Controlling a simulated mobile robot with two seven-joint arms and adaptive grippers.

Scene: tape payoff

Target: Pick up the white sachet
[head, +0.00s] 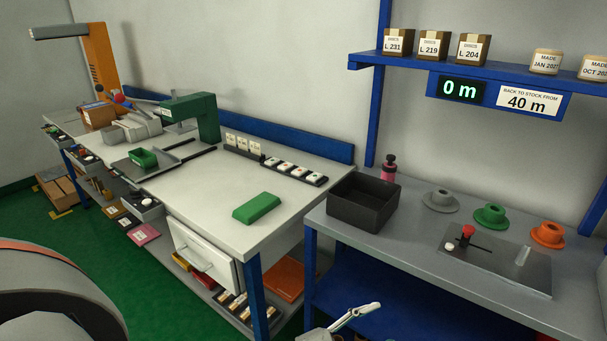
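No thing in the head view is plainly the white sachet. Small pale labelled packets (243,144) stand upright in a dark rack on the long bench, too small to tell whether one is it. Small white-topped pieces (285,168) lie in a dark strip tray (318,181) to their right. One gripper (362,312), seemingly my right, shows partly at the bottom edge, low in front of the right bench and far from the packets. Its opening is not clear, and I see nothing held in it. My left gripper is out of view.
A green block (257,208) lies on the long bench (205,205). A green press (207,116) stands behind. The long bench's front is mostly clear.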

